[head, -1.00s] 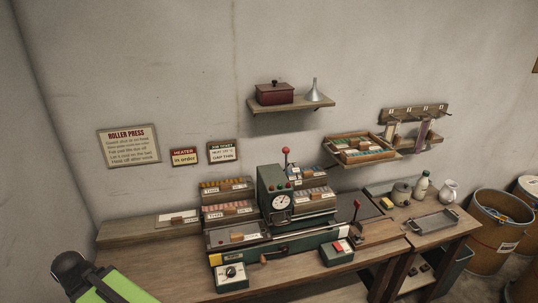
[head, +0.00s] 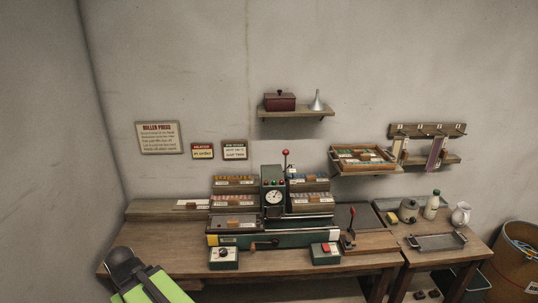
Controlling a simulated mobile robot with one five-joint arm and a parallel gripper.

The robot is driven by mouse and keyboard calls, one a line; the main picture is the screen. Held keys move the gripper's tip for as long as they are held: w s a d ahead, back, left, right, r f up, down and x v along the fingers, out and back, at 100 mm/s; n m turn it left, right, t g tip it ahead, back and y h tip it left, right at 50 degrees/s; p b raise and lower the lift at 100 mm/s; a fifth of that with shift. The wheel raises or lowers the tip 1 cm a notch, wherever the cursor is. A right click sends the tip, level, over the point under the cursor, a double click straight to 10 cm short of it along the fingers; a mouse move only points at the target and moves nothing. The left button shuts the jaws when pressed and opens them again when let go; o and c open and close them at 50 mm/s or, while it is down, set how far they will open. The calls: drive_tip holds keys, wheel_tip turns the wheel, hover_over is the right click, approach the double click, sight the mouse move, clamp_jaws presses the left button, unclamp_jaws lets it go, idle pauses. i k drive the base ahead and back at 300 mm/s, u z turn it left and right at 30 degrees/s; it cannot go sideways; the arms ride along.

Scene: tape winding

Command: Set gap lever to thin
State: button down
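The green roller press (head: 273,190) stands at the middle of the bench, with a round white dial on its front. A red-knobbed lever (head: 286,160) stands upright on top of it. A second red-knobbed lever (head: 350,228) rises from a plate on the bench to the right of the press, leaning slightly. I cannot tell which one is the gap lever, and no thin or thick marks are readable. A green and black part of my arm shows at the lower left, apart from both levers. My gripper's fingers are not in view.
The wooden bench (head: 170,248) holds a dial box (head: 224,258) and a red-switch box (head: 325,255) in front of the press. A grey tray (head: 436,242), a jar, a bottle and a jug stand on the right. Wall shelves hang above. A bin (head: 520,262) stands far right.

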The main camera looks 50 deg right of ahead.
sight(285, 152)
drive_tip(key=u, duration=0.05)
drive_tip(key=i, duration=1)
drive_tip(key=u, duration=0.05)
